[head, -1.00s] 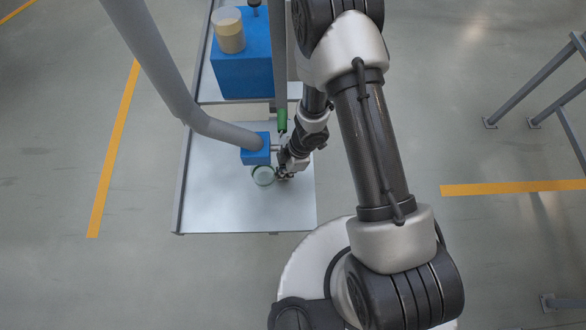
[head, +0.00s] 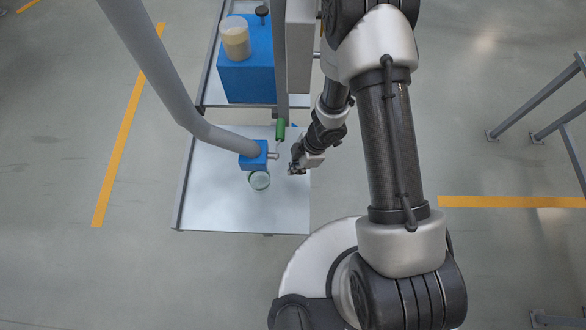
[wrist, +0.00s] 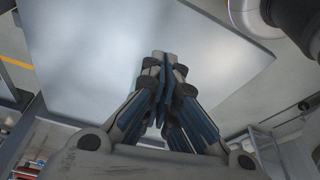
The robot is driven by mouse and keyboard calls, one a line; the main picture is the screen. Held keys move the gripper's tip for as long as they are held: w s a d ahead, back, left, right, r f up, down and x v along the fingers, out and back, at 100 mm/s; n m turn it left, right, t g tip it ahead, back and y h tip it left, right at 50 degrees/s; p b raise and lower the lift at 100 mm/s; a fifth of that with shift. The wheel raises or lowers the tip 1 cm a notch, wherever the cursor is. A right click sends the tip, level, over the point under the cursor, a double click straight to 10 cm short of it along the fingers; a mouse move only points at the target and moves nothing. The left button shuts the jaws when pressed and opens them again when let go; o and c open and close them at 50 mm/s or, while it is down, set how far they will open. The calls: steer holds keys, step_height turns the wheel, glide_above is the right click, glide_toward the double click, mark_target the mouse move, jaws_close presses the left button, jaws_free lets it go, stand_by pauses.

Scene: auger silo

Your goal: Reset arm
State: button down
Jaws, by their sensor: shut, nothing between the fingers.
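My gripper (head: 292,170) is over the right part of the metal tray (head: 215,213) in the head view, to the right of a clear round jar (head: 260,181) and apart from it. In the wrist view my gripper (wrist: 165,57) shows its fingers together, with nothing between them. The jar stands on the tray just below a blue block (head: 252,161) at the end of a grey pipe (head: 205,122). A green handle (head: 280,130) sits just above and to the right of the block.
A blue box (head: 245,84) stands behind the tray, with a jar of tan material (head: 235,42) on top and a dark knob (head: 262,12) beside it. Grey railings (head: 535,105) stand at the right. The floor left of the tray is open, with a yellow line (head: 128,130).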

steer(key=p+v, duration=0.1)
steer(key=v, duration=0.2)
steer(key=shift+d+r+p, duration=0.3)
steer(key=shift+w+d, duration=0.1)
